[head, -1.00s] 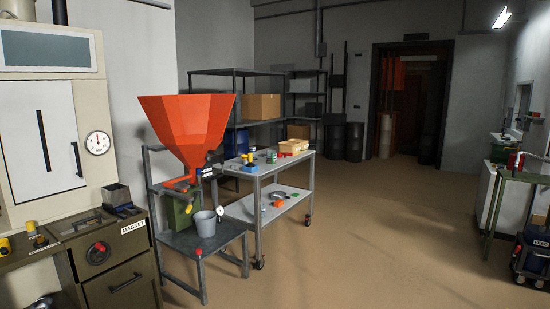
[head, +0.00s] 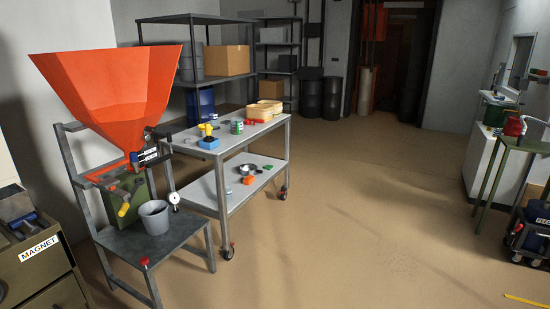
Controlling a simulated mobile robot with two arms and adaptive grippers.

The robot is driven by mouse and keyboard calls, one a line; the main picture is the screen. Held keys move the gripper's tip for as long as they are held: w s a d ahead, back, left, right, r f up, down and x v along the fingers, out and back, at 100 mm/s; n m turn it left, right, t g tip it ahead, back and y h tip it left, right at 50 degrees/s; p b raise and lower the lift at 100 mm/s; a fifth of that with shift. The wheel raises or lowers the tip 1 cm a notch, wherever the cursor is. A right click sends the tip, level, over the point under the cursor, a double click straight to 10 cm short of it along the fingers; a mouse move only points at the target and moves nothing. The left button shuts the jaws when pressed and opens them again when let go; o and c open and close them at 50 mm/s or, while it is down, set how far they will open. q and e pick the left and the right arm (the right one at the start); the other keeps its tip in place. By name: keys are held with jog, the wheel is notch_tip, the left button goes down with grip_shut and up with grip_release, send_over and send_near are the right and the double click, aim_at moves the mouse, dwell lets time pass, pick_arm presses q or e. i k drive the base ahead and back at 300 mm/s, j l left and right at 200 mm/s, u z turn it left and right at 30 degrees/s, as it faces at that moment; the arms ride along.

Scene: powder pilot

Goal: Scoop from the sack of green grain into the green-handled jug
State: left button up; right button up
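Neither of my grippers shows in the head view. I cannot make out a sack of green grain or a green-handled jug in this view. The wheeled cart (head: 228,200) left of centre holds several small items, too small to identify surely.
An orange hopper (head: 110,95) stands over a grey stand (head: 150,252) with a grey bucket (head: 154,217). A green table (head: 515,142) and a dark trolley (head: 530,240) are at the right. Shelving (head: 205,85) with boxes stands behind. The floor (head: 370,220) between is clear.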

aim_at(254, 122)
jog(key=i, duration=2.55)
jog(key=i+l+u, duration=0.1)
jog(key=i, duration=1.15)
